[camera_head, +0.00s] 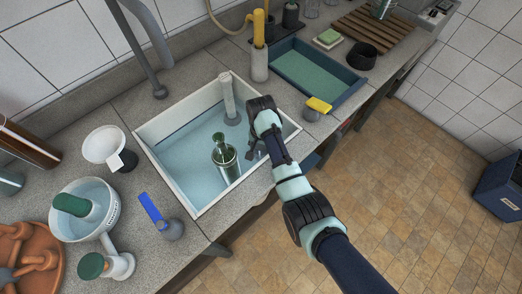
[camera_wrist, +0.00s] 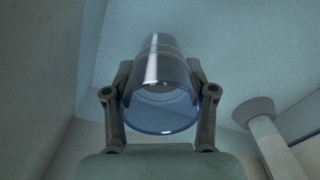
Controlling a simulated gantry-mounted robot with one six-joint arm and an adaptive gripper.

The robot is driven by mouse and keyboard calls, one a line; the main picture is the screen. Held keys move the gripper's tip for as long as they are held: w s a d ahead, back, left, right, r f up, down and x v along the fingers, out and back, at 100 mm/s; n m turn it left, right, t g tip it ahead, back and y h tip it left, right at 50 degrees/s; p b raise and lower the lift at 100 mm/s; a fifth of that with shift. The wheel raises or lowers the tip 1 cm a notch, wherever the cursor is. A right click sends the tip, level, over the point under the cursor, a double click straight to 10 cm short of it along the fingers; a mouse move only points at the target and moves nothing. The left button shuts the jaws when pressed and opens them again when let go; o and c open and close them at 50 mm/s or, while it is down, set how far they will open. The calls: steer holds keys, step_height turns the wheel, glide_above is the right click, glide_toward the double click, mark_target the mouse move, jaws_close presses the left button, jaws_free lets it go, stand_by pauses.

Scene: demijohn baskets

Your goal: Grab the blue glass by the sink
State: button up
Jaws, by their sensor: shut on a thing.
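The blue glass (camera_wrist: 160,72) is clear and bluish. In the wrist view it sits between the two fingers of my gripper (camera_wrist: 160,90), which is shut on it. Its wide blue rim faces the camera. In the head view my gripper (camera_head: 256,148) is over the right part of the white-rimmed sink (camera_head: 170,185), close to its right wall. The glass cannot be made out there; my arm and gripper cover that spot.
A green bottle (camera_head: 224,157) stands in the sink left of my gripper, and a pale upright pipe (camera_head: 228,97) stands behind. A dark tray (camera_head: 318,75) and a yellow-topped brush (camera_head: 317,106) are to the right.

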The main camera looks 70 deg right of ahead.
steer(key=shift+r, duration=0.1)
step_height(320, 180, up, 20)
steer(key=p, duration=1.1)
